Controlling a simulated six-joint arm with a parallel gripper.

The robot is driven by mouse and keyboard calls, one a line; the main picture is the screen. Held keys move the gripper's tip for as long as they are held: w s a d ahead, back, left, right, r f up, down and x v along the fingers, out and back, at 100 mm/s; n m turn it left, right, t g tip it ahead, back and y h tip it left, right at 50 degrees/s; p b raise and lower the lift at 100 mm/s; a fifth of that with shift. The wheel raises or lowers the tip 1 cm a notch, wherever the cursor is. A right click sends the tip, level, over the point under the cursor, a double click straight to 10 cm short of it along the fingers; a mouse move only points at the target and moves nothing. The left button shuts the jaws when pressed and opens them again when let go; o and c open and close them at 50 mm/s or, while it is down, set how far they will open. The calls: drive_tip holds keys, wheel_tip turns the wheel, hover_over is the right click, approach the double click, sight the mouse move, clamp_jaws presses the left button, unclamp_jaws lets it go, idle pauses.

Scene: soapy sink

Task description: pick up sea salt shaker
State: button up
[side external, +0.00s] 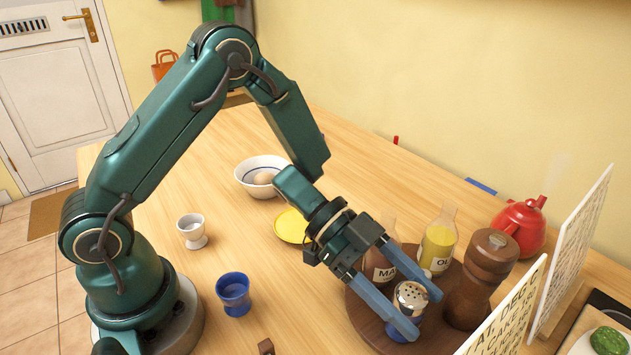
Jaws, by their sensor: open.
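The shaker (409,299) has a perforated metal top and a blue lower part. It stands upright on a round dark wooden tray (366,318). My gripper (424,316) is open, with its two blue fingers reaching down on either side of the shaker. One finger is on the near left side and the other is on the upper right side. I cannot tell whether either finger touches it. The fingers partly hide the shaker's body, and no label on it can be read.
On the tray, a brown bottle (380,268), an oil bottle (438,244) and a tall wooden mill (481,277) crowd the shaker. Lettered cards (508,312) stand at right, near a red teapot (522,222). Egg cups (234,293), a yellow dish (291,226) and a bowl (254,188) lie left.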

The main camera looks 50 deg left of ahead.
clamp_jaws()
drive_tip(key=shift+r, duration=0.1)
